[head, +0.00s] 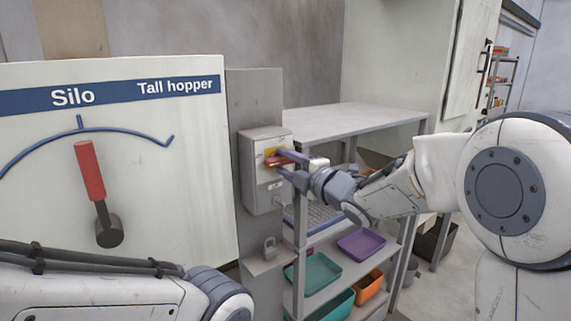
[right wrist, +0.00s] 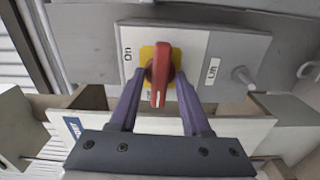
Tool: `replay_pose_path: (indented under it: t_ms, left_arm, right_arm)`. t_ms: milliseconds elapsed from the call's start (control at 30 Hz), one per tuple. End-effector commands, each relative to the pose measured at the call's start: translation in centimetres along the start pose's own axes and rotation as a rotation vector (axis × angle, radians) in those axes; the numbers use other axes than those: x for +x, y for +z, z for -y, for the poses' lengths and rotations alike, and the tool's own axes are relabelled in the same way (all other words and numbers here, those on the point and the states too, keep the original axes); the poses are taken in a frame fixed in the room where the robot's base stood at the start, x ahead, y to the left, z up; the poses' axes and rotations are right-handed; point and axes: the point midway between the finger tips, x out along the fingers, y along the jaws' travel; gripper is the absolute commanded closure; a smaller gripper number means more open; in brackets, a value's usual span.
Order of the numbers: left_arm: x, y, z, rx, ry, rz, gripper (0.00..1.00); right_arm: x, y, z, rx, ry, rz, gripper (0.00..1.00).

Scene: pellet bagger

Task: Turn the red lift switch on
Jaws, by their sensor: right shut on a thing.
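The red lift switch (head: 277,162) is a rotary handle on a yellow plate, on the front of a grey box (head: 262,192) fixed to a grey post. In the right wrist view the red handle (right wrist: 160,72) stands lengthwise between the purple fingers, with an "On" label to the left and a "Lift" label to the right. My right gripper (head: 281,163) is shut on the handle; its fingers (right wrist: 158,92) lie on both sides. My left arm shows at the bottom left of the head view, but its gripper is out of frame.
A large panel (head: 150,190) marked "Silo" and "Tall hopper" carries a red lever (head: 90,172) at left. A metal rack (head: 350,118) with teal (head: 318,272), purple (head: 362,245) and orange bins stands right of the post.

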Motion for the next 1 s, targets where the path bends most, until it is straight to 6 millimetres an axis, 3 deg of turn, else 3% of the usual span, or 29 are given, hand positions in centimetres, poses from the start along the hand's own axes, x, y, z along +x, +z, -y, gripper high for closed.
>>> replay_pose_path:
  t_ms: [467, 1000]
  left_arm:
    - [0.2, 0.0, 0.0, 0.0, 0.0, 0.0, 1.0]
    - [-1.0, -0.1, -0.1, 0.0, 0.0, 0.0, 1.0]
  right_arm:
    - [0.0, 0.0, 0.1, 0.365, -0.002, 0.001, 1.0]
    - [0.0, 0.0, -0.1, 0.88, -0.002, 0.002, 1.0]
